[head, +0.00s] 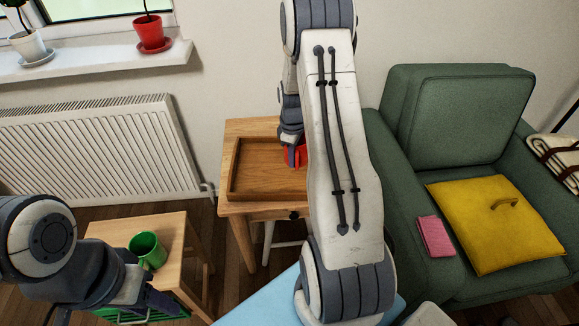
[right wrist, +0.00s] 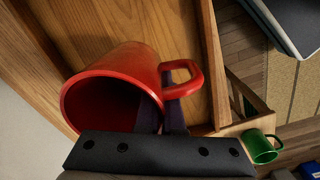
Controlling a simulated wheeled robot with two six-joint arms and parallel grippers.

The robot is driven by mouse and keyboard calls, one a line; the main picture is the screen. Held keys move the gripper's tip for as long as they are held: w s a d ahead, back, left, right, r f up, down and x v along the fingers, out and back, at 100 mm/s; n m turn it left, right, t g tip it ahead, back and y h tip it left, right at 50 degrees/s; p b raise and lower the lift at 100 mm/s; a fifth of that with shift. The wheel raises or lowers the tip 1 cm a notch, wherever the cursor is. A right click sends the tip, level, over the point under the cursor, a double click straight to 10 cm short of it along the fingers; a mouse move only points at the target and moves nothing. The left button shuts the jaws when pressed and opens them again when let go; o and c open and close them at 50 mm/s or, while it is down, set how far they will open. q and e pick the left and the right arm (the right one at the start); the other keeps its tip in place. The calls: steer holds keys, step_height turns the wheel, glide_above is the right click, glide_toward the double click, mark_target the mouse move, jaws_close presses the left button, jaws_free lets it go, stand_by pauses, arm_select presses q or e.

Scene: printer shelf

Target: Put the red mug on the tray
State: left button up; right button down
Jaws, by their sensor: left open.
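The red mug (right wrist: 120,85) lies tilted on its side in the right wrist view, its mouth towards the camera and its handle to the right. My right gripper (right wrist: 163,112) is shut on the mug's wall beside the handle. In the head view the red mug (head: 301,156) is mostly hidden behind my right arm, over the right part of the wooden tray (head: 233,184). I cannot tell whether it touches the tray floor. The tray sits on a wooden side table (head: 250,128). My left gripper (head: 160,300) is open and empty, low at the left near a wooden stool.
A green mug (head: 147,251) stands on the stool (head: 170,225), beside my left arm. A green crate (head: 125,317) shows partly below. A green armchair (head: 440,120) with a yellow cushion (head: 495,230) and a pink item (head: 436,236) stands right. A radiator (head: 95,150) lines the wall.

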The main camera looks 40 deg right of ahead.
steer(key=shift+w+f, duration=0.4)
steer(key=shift+w, duration=0.2)
steer(key=shift+w+f, duration=0.35)
steer(key=shift+w, duration=0.2)
steer(key=shift+f+b, duration=0.35)
steer(key=shift+f, duration=1.5)
steer(key=shift+f, duration=0.2)
steer(key=c, duration=1.1)
jaws_free()
steer(key=shift+o, duration=0.2)
steer(key=shift+r, duration=0.15)
